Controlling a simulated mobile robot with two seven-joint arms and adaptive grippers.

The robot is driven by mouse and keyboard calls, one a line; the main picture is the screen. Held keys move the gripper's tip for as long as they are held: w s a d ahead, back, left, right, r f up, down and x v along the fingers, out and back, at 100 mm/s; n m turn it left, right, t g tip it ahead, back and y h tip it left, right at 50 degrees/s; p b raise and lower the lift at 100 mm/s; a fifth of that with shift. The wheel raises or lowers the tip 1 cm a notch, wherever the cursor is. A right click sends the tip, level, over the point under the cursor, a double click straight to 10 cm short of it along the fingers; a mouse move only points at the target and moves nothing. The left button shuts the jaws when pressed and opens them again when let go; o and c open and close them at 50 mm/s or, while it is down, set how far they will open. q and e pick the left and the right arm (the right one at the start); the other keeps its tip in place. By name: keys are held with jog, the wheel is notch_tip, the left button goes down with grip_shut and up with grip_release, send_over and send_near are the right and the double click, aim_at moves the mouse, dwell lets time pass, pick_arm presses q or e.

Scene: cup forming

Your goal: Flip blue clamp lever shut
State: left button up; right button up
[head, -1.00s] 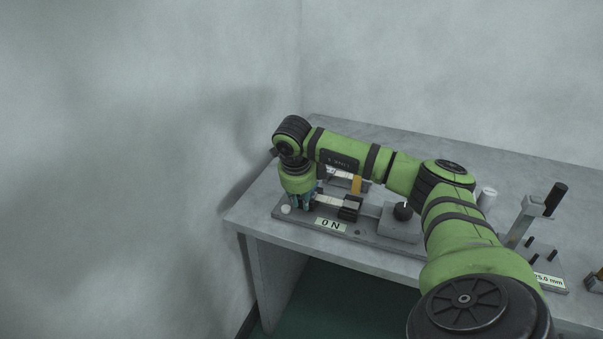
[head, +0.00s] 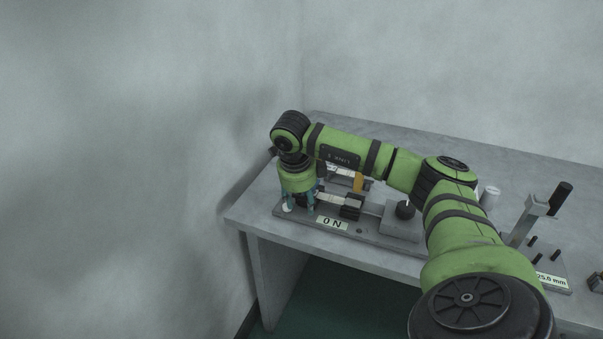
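My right gripper (head: 300,200) points straight down over the left end of a grey fixture base (head: 374,236) on the table. Its teal-tinted fingers stand apart, on either side of a dark clamp part (head: 304,200). I cannot tell whether they touch it. No blue lever can be told apart from the fingers; it is hidden or too small to see. A pale specimen strip (head: 329,200) runs from there to a black clamp block (head: 351,206). A label reading "0 N" (head: 332,223) is on the front of the base. My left gripper is not in view.
A block with a black knob (head: 404,210) sits at the fixture's right end. Behind the fixture is an orange-yellow piece (head: 358,182). Farther right are a white cylinder (head: 489,197) and a stand with a black handle (head: 557,199). A wall is close on the left.

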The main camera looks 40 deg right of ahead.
jog(key=v, duration=1)
jog(key=shift+r, duration=0.35)
